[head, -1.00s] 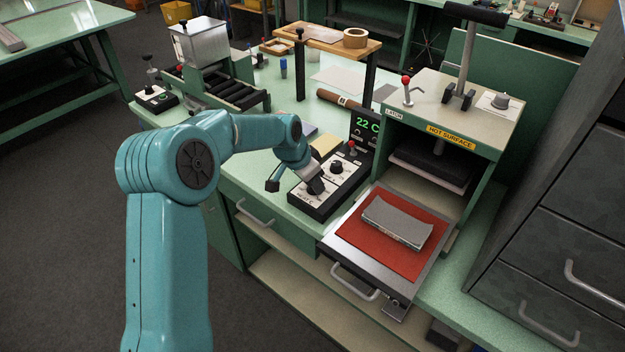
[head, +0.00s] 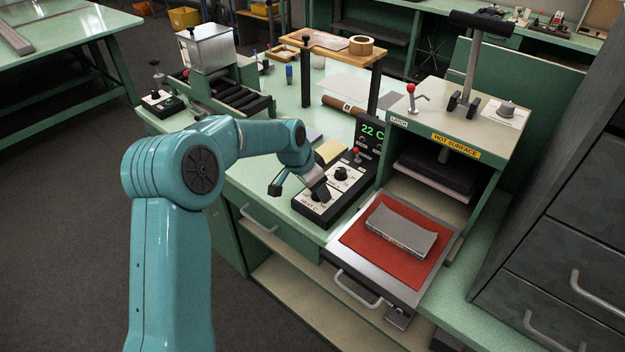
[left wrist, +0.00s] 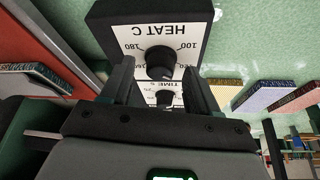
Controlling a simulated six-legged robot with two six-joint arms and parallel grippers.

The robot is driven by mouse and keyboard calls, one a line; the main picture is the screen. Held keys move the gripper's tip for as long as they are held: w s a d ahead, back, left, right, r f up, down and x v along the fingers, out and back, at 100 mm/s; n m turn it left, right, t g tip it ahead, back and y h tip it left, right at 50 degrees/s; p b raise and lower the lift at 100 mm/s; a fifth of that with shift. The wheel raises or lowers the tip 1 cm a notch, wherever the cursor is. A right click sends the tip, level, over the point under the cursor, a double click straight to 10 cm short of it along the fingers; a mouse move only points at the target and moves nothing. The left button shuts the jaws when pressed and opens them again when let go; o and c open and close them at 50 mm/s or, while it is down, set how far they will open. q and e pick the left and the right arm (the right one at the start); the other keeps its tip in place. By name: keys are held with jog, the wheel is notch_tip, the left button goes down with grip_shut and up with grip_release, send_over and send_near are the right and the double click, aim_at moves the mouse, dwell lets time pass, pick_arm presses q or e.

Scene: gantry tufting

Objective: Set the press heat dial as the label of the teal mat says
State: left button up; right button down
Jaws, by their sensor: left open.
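The heat dial (left wrist: 160,60) is a black knob on a white plate marked HEAT C, with 180 and 100 readable beside it. My left gripper (left wrist: 158,75) is open, with a finger on each side of the dial's near part; I cannot tell whether they touch it. In the head view my left gripper (head: 320,194) is at the near end of the black control box (head: 338,205) and hides the heat dial. I cannot pick out a teal mat or read its label. A grey mat (head: 402,230) lies on the red pad. My right gripper is not in view.
The time dial (head: 342,173) is just behind on the same box. A display (head: 371,132) reads 22 C. The press (head: 455,120), marked hot surface, stands to the right, its tray (head: 345,250) pulled out. Thin coloured pieces (left wrist: 265,95) lie beside the box.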

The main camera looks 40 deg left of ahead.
pick_arm(q)
jog(key=b+v, duration=0.1)
jog(key=v, duration=1.5)
jog(key=shift+r, duration=0.15)
jog(key=shift+s, duration=0.2)
